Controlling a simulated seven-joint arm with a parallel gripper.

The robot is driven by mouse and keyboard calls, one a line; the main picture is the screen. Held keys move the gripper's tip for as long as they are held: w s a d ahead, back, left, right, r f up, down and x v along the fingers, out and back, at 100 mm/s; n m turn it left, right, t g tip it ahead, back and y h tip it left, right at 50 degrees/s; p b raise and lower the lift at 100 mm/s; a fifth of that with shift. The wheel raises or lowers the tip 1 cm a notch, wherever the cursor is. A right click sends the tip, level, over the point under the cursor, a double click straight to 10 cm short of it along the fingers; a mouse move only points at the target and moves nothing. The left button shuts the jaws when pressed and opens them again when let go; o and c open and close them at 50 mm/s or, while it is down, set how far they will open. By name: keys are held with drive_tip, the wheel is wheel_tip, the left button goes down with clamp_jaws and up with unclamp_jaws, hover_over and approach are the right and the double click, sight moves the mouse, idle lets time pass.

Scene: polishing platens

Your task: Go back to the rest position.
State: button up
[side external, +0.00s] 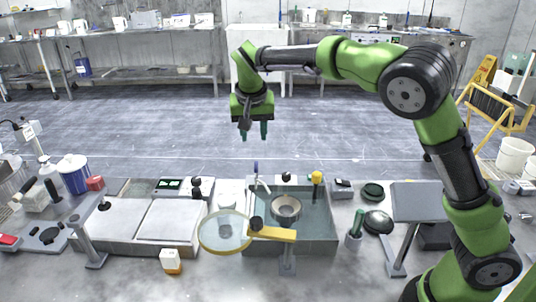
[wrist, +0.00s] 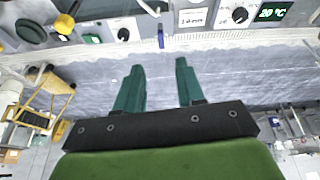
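My gripper (side external: 255,131) hangs in the air behind the work table, fingers pointing down, well above the floor. In the wrist view its two green fingers (wrist: 158,82) stand apart with nothing between them, so it is open and empty. In the side external view the arm reaches from the right side over to the centre, clear of the table. Nothing is in contact with the fingers.
A blue canister (side external: 73,176) is at left. A yellow stand (side external: 497,112) is at far right. Open floor lies behind the table.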

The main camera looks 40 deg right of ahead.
drive_tip(key=s+r+n+t+y, duration=0.2)
drive_tip(key=s+n+t+y, duration=0.1)
drive_tip(key=s, duration=2.4)
drive_tip(key=shift+s+d+n+t+y, duration=0.15)
drive_tip(key=shift+s+n+t+y, duration=0.35)
drive_tip(key=shift+y, duration=0.5)
drive_tip(key=shift+w, duration=0.1)
